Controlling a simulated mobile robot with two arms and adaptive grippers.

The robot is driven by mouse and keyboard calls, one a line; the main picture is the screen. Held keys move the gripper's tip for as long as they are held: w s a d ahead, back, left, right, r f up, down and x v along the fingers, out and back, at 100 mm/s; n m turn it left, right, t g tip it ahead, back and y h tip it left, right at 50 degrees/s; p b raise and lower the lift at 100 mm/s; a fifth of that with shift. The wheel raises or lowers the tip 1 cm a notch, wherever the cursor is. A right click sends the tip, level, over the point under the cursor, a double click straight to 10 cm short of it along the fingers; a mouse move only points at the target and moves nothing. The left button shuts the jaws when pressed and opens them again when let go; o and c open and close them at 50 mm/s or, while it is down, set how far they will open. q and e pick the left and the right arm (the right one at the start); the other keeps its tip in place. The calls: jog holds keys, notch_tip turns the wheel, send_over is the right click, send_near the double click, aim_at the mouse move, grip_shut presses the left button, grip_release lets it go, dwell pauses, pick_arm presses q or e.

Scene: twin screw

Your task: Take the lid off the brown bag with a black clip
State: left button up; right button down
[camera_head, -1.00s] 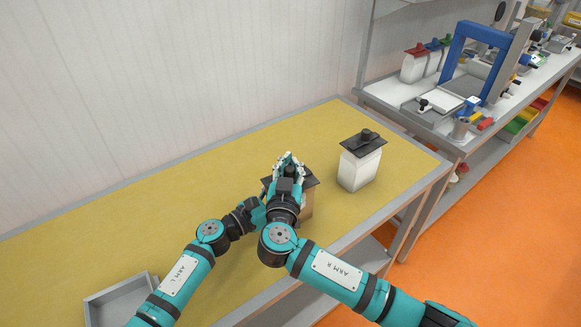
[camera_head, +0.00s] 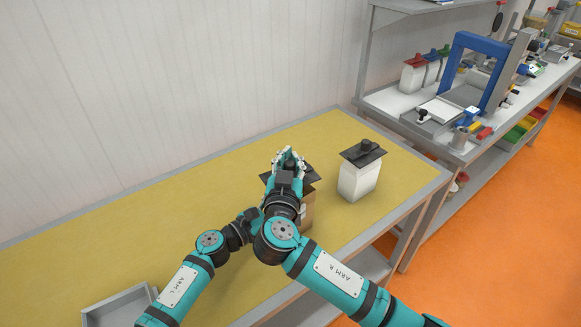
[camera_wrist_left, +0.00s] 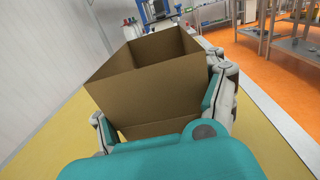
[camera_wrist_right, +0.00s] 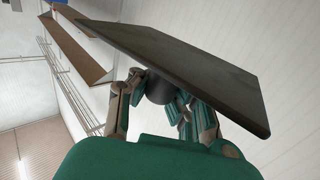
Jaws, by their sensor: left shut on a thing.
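The brown bag (camera_wrist_left: 150,88) shows in the left wrist view with its top open and no lid over it. My left gripper (camera_wrist_left: 164,112) is shut on the bag, with a finger at each side. In the head view the bag (camera_head: 308,208) is mostly behind my right arm. The dark flat lid (camera_wrist_right: 190,62) is in the right wrist view, tilted in the picture, with its round knob between the fingers of my right gripper (camera_wrist_right: 158,98). The right gripper is shut on the lid. In the head view the lid (camera_head: 311,176) is partly hidden by this gripper (camera_head: 288,160). No black clip can be made out.
A white container with a dark lid (camera_head: 359,178) stands on the yellow table (camera_head: 200,190), right of the bag. An empty grey tray (camera_head: 118,306) lies at the front left. A shelf unit (camera_head: 425,130) with tools and white containers stands at the right.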

pick_arm(q)
jog(key=o, duration=1.8)
jog(key=shift+f, duration=0.1)
jog(key=shift+o, duration=0.2)
